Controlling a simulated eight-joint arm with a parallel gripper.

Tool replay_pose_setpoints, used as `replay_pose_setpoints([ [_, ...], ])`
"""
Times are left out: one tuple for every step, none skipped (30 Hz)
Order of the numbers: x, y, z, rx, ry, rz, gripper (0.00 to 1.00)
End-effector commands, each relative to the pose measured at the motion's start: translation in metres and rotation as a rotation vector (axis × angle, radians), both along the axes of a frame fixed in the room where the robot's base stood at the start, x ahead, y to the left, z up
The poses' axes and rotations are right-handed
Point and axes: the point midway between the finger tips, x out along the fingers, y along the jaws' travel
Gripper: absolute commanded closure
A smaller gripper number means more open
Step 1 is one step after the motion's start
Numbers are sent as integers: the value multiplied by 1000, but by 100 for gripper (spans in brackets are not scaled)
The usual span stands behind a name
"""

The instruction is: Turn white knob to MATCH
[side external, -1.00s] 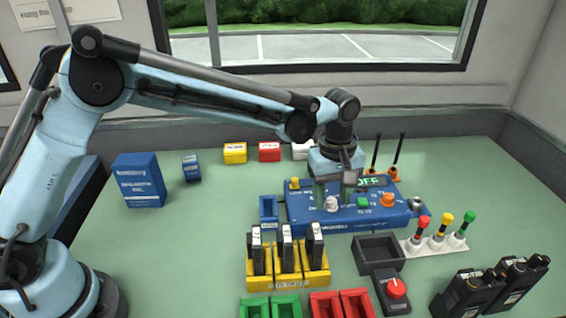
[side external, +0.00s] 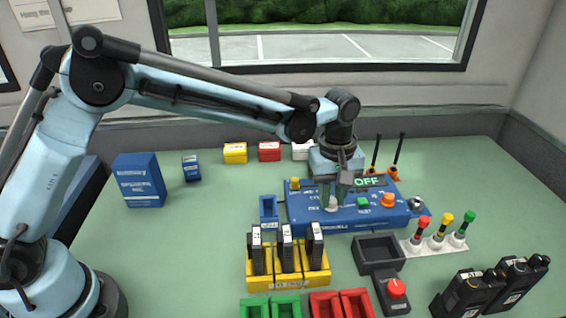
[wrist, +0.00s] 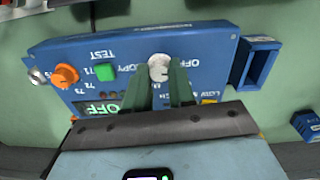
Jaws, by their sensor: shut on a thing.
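The white knob (side external: 331,205) is on the top face of the blue command box (side external: 300,216), towards its left. It also shows in the wrist view (wrist: 158,67), with OFF and COPY lettering near it. My gripper (side external: 334,198) points down at the box, with its two green fingers shut on the knob from either side. In the wrist view the fingers partly cover the knob and the panel, and I cannot read a MATCH label. The box's display (side external: 366,182) reads OFF.
On the box are a green button (side external: 363,202), an orange knob (side external: 387,200) and a yellow button (side external: 295,183). Two antennas (side external: 397,150) stand behind it. A yellow rack (side external: 288,282) with black radios and a dark tray (side external: 378,266) stand in front.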

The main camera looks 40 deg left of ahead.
Motion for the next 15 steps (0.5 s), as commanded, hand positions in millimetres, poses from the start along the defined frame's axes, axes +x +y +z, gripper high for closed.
replay_pose_setpoints([
  [0,0,0,0,1,-25,100],
  [0,0,0,0,1,-44,100],
  [0,0,0,0,1,-70,100],
  [0,0,1,0,1,-91,100],
  [0,0,1,1,1,-115,100],
  [0,1,1,0,1,-148,100],
  [0,1,1,0,1,-175,100],
  [0,1,1,0,1,-202,100],
  [0,1,1,0,2,-238,100],
  [0,1,1,0,1,-267,100],
  [0,1,1,0,1,-296,100],
  [0,1,1,0,1,-334,100],
  [0,1,1,0,2,-362,100],
  [0,1,1,1,1,-391,100],
  [0,1,1,0,1,-428,100],
])
